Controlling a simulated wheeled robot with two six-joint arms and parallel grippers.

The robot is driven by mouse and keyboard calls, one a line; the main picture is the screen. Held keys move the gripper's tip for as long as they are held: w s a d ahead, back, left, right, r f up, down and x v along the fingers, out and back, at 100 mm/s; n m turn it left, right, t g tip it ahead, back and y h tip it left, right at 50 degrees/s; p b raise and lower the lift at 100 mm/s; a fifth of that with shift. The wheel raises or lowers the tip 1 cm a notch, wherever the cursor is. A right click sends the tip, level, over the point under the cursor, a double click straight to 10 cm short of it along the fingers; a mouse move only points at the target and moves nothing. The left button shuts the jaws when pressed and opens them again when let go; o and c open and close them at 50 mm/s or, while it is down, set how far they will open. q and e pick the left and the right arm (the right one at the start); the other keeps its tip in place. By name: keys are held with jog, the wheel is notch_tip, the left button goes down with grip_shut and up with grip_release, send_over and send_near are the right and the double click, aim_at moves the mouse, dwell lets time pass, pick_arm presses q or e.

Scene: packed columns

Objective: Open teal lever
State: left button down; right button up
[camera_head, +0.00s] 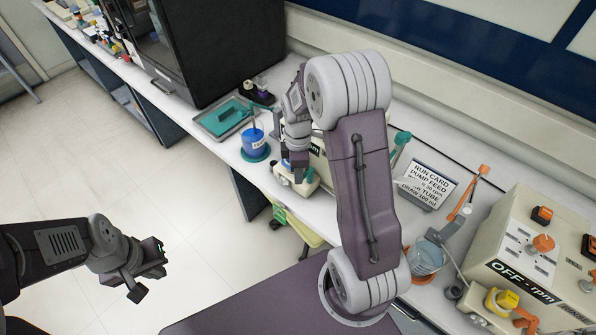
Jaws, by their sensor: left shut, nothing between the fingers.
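A teal upright part (402,139), which may be the teal lever, stands on the bench just right of my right arm. My arm hides some of what is around it. Another teal piece (251,109) shows at the top of the blue container on the left. My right gripper (297,172) points down in front of a cream device (297,186), left of the upright teal part. Its fingers are too small and covered to tell whether they are open. My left gripper (147,275) is shut and empty over the floor, well away from the bench.
The blue container (254,141) stands on a teal base beside a grey tray (224,118). A sign (428,184), an orange lever (466,194), a clear beaker (427,257) and a cream control box (537,262) fill the right side. A black cabinet (222,45) stands behind.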

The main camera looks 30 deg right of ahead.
grip_shut()
jog(key=shift+r, duration=0.1)
dwell(1.1)
